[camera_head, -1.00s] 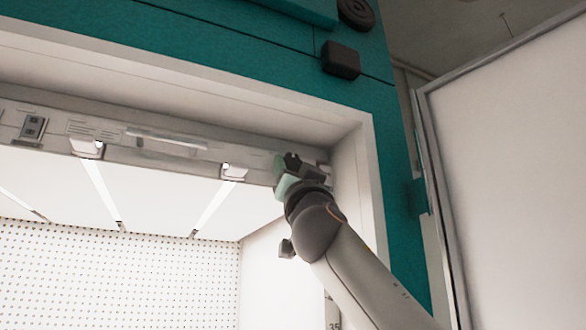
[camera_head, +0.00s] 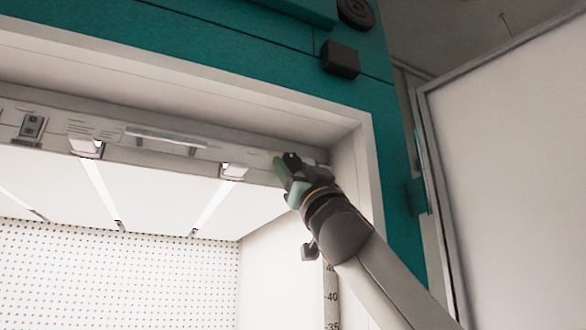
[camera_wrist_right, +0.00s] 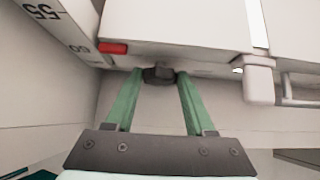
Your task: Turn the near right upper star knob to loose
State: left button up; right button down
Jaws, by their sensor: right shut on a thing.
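The near right upper star knob (camera_wrist_right: 158,74) is a small dark knob at the edge of the lamp panel in the right wrist view. In the head view a dark piece of it (camera_head: 291,158) shows at the right end of the rail. My right gripper (camera_wrist_right: 159,76) has its two green fingers on either side of the knob, shut on it. In the head view the right gripper (camera_head: 287,168) reaches up to the rail from the lower right. The knob's exact turn angle cannot be made out. My left gripper is not in view.
The white rail (camera_head: 60,140) runs along the chamber's top opening, with a bar handle (camera_head: 165,137) and white brackets (camera_head: 233,171). A red block (camera_wrist_right: 113,48) sits beside the knob. The chamber's side wall is close on the right. An open door (camera_head: 510,170) stands further right.

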jog(key=shift+d+r+n+g+y, duration=0.1)
jog(key=shift+n+g+y, duration=0.6)
jog(key=shift+n+y, duration=0.5)
jog(key=shift+d+n+g+y, duration=0.15)
jog(key=shift+n+g+y, duration=0.65)
jog(key=shift+n, duration=0.65)
jog(key=shift+d+r+n+g+y, duration=0.1)
jog(key=shift+n+g+y, duration=0.5)
jog(key=shift+n+y, duration=0.65)
jog(key=shift+w+n+g+y, duration=0.1)
jog(key=shift+n+g+y, duration=0.45)
jog(key=shift+n+g, duration=0.5)
jog(key=shift+c, duration=1.2)
grip_release()
jog(key=shift+f+t, duration=0.1)
jog(key=shift+t, duration=0.25)
jog(key=shift+a+f+m+t+h, duration=0.1)
jog(key=shift+a+m+t+h, duration=0.05)
jog(key=shift+m+t+h, duration=1.1)
jog(key=shift+a+m+t+h, duration=0.15)
jog(key=shift+m+t+h, duration=0.65)
jog(key=shift+m, duration=0.8)
